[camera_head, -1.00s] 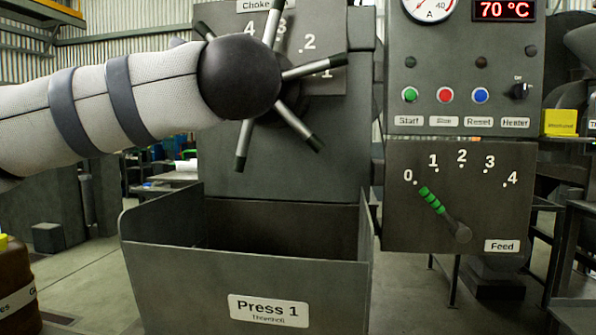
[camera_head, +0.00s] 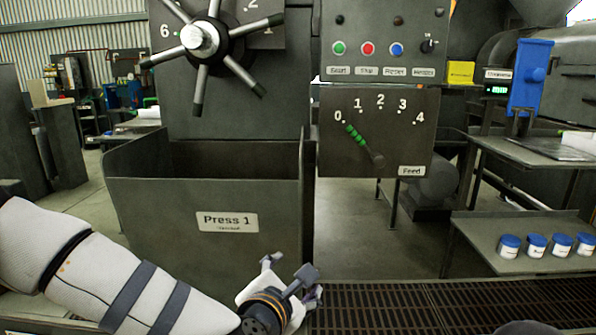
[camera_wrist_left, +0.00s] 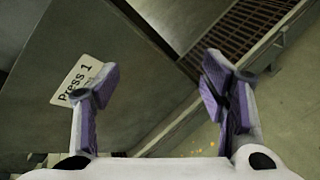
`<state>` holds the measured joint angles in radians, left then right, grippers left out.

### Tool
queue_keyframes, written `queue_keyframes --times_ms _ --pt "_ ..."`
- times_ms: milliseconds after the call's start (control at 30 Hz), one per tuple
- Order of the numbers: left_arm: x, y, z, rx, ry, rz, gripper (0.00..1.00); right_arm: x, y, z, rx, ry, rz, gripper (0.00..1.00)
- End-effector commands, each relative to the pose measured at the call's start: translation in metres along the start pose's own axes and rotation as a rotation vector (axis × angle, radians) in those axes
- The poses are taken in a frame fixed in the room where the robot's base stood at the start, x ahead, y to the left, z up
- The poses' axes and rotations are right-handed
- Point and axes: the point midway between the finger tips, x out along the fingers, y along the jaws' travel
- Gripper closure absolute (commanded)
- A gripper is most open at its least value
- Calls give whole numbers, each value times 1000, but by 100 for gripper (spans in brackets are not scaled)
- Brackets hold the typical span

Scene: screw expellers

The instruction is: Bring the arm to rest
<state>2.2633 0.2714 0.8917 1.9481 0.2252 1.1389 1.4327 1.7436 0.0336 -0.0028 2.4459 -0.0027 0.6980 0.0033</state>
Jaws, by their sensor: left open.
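My left arm comes in from the lower left in the head view, low in front of the Press 1 bin (camera_head: 140,215). My left gripper (camera_head: 292,279) is open and empty, beside the lower right part of that bin and near the floor grating. In the left wrist view the two purple-padded fingers (camera_wrist_left: 160,90) stand wide apart with nothing between them. The bin's Press 1 label (camera_wrist_left: 78,80) shows beyond the left finger. My right gripper is not in view.
The choke handwheel (camera_head: 200,40) is above the bin. The feed lever (camera_head: 358,135) points toward 0. The grating (camera_head: 420,305) runs along the lower right. A side shelf (camera_head: 490,245) holds several blue-lidded jars (camera_head: 535,245).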

Motion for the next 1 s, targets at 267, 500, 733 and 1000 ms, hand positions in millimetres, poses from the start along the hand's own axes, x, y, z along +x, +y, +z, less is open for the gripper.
queue_keyframes --times_ms 267,500,733,1000 --pt "-123 -158 -177 914 68 -621 34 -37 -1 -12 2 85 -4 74" --pt "-307 -199 -302 1493 -149 -1247 34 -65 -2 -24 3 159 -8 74" --pt "-411 -187 -344 1680 -379 -1580 34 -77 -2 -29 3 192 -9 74" --pt "-419 -187 -347 1688 -404 -1609 34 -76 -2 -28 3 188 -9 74"
